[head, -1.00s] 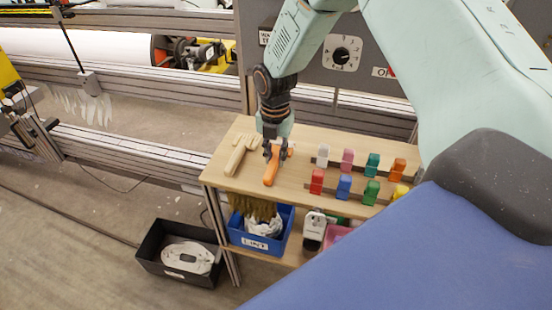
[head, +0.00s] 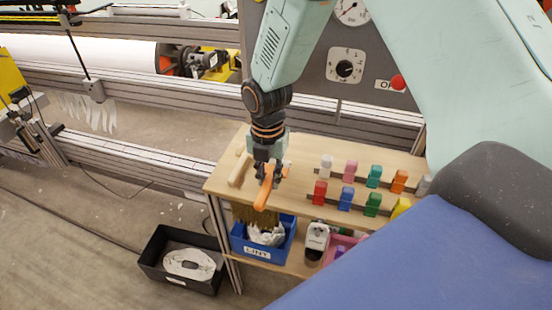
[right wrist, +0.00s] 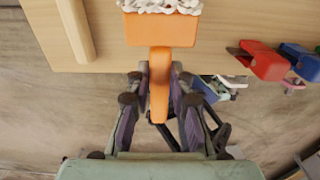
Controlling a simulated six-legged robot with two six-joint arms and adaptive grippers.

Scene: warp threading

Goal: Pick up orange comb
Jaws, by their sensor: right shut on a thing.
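The orange comb (head: 264,190) is in my right gripper (head: 266,172), above the wooden shelf top. In the right wrist view the comb's handle (right wrist: 160,85) runs between the two fingers of my right gripper (right wrist: 159,80), which is shut on it. The comb's wide orange head (right wrist: 160,30) lies beyond the fingertips, with white twisted material along its far edge. In the head view the gripper hides part of the comb. My left gripper is not in view.
A pale wooden tool (head: 240,169) lies left of the comb on the shelf top (head: 300,190). Several coloured clips stand to the right, including a red one (head: 320,193). A blue lint bin (head: 262,247) is below, a black bin (head: 180,262) on the floor. A control panel (head: 375,60) stands behind.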

